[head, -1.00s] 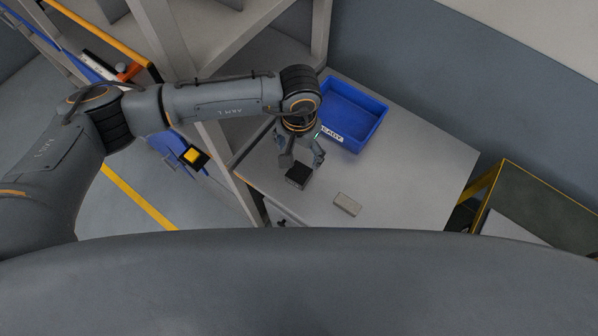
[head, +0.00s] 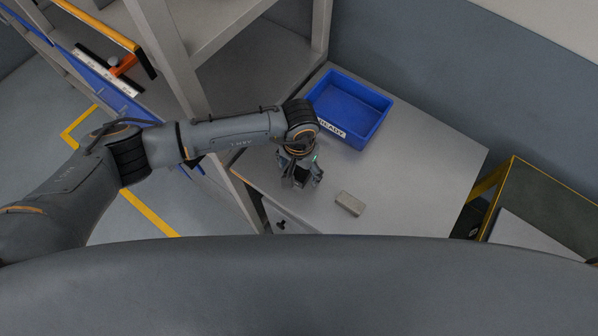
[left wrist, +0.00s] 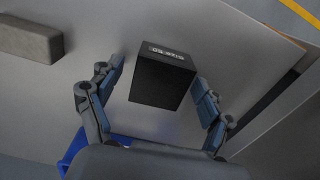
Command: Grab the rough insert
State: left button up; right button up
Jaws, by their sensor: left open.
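My left gripper (head: 302,183) points down over the table, below the blue bin. In the left wrist view its two open fingers (left wrist: 160,76) stand on either side of a black block (left wrist: 161,82) with a pale printed label along its far top edge. Gaps show between the block and both fingers. In the head view the gripper largely hides the black block. A grey-beige block (head: 350,203) lies alone on the table to the right of the gripper; it also shows at upper left in the left wrist view (left wrist: 30,39). I cannot tell from the label which block is the rough insert.
The grey table (head: 420,170) is clear at the right. A blue bin (head: 349,108) labelled READY stands at its back, close to my left wrist. Grey shelving (head: 180,60) rises at the left. A yellow-framed stand (head: 500,195) is beyond the right edge.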

pick_arm(q)
jog(key=shift+r, duration=0.1)
grip_shut()
jog(key=shift+r, duration=0.1)
jog(key=shift+w, duration=0.1)
